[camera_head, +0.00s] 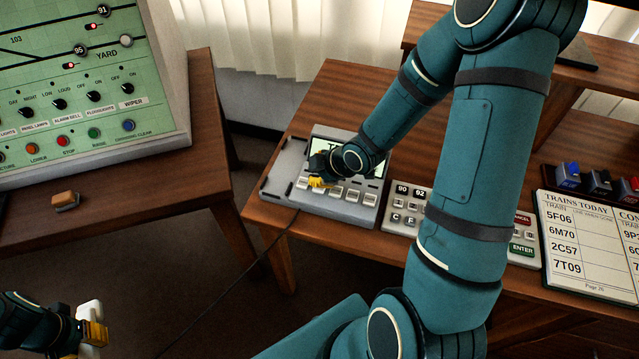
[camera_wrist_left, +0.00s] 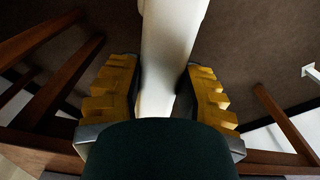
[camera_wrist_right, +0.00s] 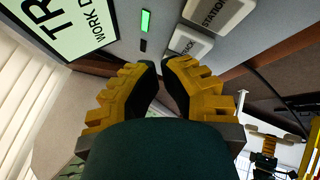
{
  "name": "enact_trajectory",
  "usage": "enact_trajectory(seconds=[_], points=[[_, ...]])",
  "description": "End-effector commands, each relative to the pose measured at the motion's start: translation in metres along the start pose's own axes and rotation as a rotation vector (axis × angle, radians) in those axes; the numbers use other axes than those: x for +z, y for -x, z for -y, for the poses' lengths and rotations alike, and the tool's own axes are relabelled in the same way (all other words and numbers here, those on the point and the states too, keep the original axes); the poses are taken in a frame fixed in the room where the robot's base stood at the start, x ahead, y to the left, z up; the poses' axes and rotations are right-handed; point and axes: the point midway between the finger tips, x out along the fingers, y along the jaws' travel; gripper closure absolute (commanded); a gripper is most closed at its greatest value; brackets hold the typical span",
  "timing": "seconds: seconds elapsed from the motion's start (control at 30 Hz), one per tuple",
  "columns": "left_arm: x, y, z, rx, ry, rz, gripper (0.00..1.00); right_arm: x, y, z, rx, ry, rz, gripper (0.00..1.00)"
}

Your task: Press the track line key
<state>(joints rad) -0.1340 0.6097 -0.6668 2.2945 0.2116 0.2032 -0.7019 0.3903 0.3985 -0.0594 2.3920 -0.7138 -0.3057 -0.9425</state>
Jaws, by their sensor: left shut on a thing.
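A grey key panel (camera_head: 285,175) with a tilted screen (camera_head: 335,150) and a row of whitish keys stands on the wooden desk. In the right wrist view one key (camera_wrist_right: 218,12) reads "STATION". The key beside it (camera_wrist_right: 188,43) is partly cut off by my finger, and its label ends in "ACK". My right gripper (camera_head: 318,183) is at the left part of the key row; its yellow fingertips (camera_wrist_right: 160,66) are together and hold nothing. Whether they touch a key I cannot tell. My left gripper (camera_head: 95,333) is shut on a white handle-like object (camera_wrist_left: 172,50), away from the panel.
A green signal board (camera_head: 80,75) stands on the left desk, with an orange-brown block (camera_head: 65,200) in front. A keypad (camera_head: 410,197) lies right of the panel, partly behind my right arm. A train list (camera_head: 590,250) is further right. A dark cable (camera_head: 270,245) hangs between the desks.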

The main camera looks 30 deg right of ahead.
Motion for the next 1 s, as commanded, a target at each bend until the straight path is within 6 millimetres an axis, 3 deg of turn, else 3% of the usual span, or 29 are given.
enact_trajectory(seconds=[0.47, 1.0], points=[[0.0, 0.005, 0.0, 0.0, 0.0, 0.0, 1.0, -0.003, 0.005, -0.003, 0.0, 0.0, 0.0, 1.0], [0.0, 0.044, 0.0, 0.0, 0.0, 0.0, 1.0, -0.023, 0.042, -0.022, 0.0, 0.0, -0.001, 1.0]])
